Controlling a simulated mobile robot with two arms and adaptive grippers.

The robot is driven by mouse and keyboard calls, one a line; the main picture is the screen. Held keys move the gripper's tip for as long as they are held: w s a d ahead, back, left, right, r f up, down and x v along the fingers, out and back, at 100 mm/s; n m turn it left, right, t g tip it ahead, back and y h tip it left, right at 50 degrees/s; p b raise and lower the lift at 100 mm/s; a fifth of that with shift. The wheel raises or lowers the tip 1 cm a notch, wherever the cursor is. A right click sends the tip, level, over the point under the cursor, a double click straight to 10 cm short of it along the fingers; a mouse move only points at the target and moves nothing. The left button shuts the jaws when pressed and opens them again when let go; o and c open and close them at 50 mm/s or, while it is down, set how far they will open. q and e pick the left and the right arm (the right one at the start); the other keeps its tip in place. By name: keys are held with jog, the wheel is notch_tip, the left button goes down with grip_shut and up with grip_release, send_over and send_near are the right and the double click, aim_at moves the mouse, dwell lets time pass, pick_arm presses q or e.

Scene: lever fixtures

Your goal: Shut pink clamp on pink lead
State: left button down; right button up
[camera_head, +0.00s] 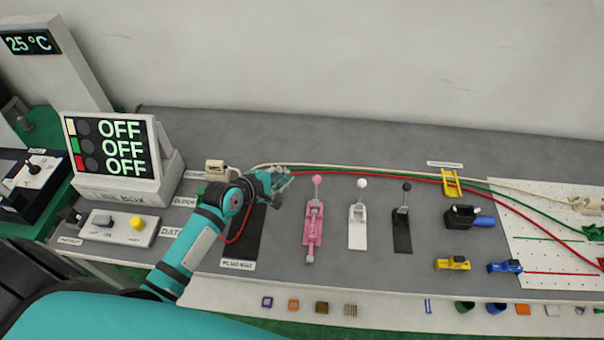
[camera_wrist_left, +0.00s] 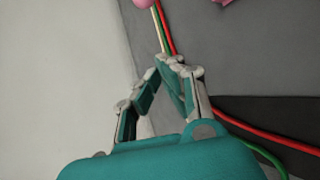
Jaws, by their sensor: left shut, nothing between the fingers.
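The pink clamp (camera_head: 313,228) stands on the grey bench, its pink ball-topped lever (camera_head: 317,181) upright at the far end. In the left wrist view the pink ball (camera_wrist_left: 145,4) shows at the top edge, with a piece of pink (camera_wrist_left: 222,2) right of it. I cannot make out a separate pink lead; the cables behind the clamp are cream, green and red. My left gripper (camera_head: 284,178) is shut and empty, left of the pink ball, close to the cables. Its fingers (camera_wrist_left: 163,78) also show in the left wrist view. My right gripper is out of sight.
A white clamp (camera_head: 357,228) and a black clamp (camera_head: 402,232) stand right of the pink one. A red cable (camera_head: 400,176) runs behind them toward a white pegboard (camera_head: 550,240). A display box (camera_head: 110,150) reading OFF stands left. The wall is behind.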

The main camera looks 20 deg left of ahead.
aim_at(316, 189)
pick_arm(q)
jog(key=x, duration=0.5)
jog(key=shift+w, duration=0.25)
jog(key=d, duration=0.1)
jog(key=s+d+r+p, duration=0.1)
jog(key=p, duration=0.1)
jog(key=shift+s+d+r, duration=0.25)
jog(key=shift+d+r, duration=0.05)
jog(key=shift+d, duration=0.1)
jog(key=shift+s+d+r, duration=0.1)
jog(key=shift+s+d, duration=0.1)
jog(key=shift+d, duration=0.1)
jog(key=shift+w, duration=0.1)
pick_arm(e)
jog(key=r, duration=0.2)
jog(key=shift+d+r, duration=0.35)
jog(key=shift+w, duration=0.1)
pick_arm(q)
jog(key=shift+s, duration=0.25)
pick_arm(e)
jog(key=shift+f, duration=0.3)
pick_arm(q)
jog(key=shift+s+r+t+b, duration=0.15)
jog(key=shift+s+t+b, duration=0.1)
jog(key=shift+t+b, duration=0.25)
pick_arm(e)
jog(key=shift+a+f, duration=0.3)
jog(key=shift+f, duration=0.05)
